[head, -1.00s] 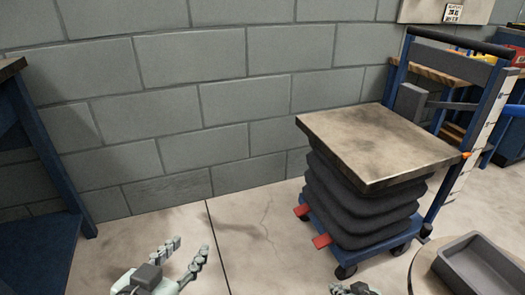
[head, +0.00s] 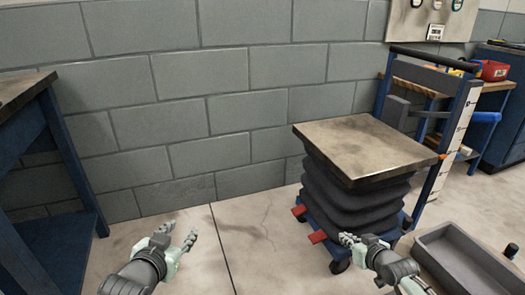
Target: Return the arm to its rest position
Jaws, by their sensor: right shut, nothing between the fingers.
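My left gripper (head: 178,232) is at the lower left of the head view, over bare floor. Its fingers are apart with nothing between them. My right gripper (head: 346,239) is at the bottom, right of centre, in front of the lower part of the lift cart. Its fingers are together and hold nothing. My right arm hides part of the cart's base.
A lift cart with a worn top (head: 365,147) and black bellows (head: 345,195) stands at the right. A grey tray (head: 468,262) is at the lower right. A blue-legged bench (head: 62,160) is at the left. A block wall (head: 240,110) closes the back. Floor (head: 255,235) between is clear.

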